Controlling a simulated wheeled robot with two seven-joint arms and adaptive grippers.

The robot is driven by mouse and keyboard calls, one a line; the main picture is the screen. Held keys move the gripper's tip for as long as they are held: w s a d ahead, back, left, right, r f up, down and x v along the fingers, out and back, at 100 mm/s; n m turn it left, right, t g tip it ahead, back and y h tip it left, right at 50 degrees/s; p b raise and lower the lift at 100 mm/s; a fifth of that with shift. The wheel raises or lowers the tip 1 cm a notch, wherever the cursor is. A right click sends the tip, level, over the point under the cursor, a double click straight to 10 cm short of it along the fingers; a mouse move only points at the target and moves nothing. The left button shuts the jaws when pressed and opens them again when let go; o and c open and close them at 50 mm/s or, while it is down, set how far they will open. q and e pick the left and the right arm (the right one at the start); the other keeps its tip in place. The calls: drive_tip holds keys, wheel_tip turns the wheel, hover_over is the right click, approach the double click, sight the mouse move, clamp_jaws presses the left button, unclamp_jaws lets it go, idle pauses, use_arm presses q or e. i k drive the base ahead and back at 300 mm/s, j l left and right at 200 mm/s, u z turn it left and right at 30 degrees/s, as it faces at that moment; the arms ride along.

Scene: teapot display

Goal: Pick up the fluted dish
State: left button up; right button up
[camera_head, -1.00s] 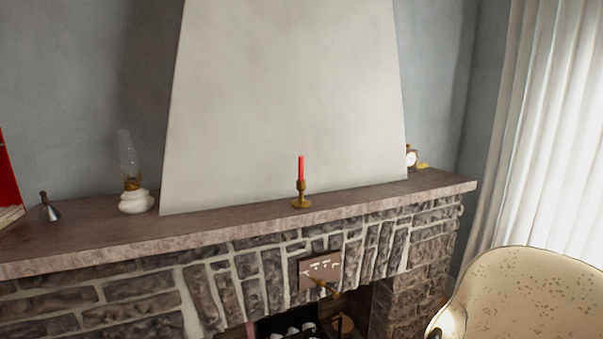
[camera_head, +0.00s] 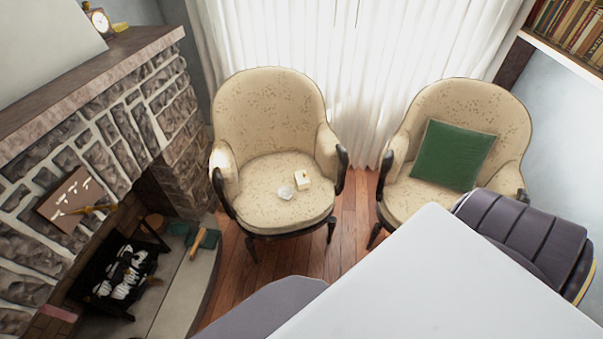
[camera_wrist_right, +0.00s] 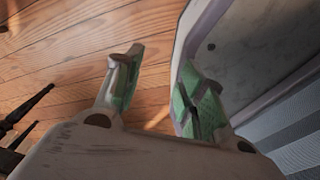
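The dish is not in that view. My left gripper is in neither current view.
A second cream armchair with a green cushion (camera_head: 453,155) stands at right. A white flat surface (camera_head: 440,285) and a dark padded seat (camera_head: 530,235) fill the lower right. The stone fireplace (camera_head: 95,145) is at left. Wooden floor (camera_head: 338,225) shows between the armchairs.

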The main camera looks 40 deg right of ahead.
sight(285, 193)
drive_tip(key=z, duration=1.05)
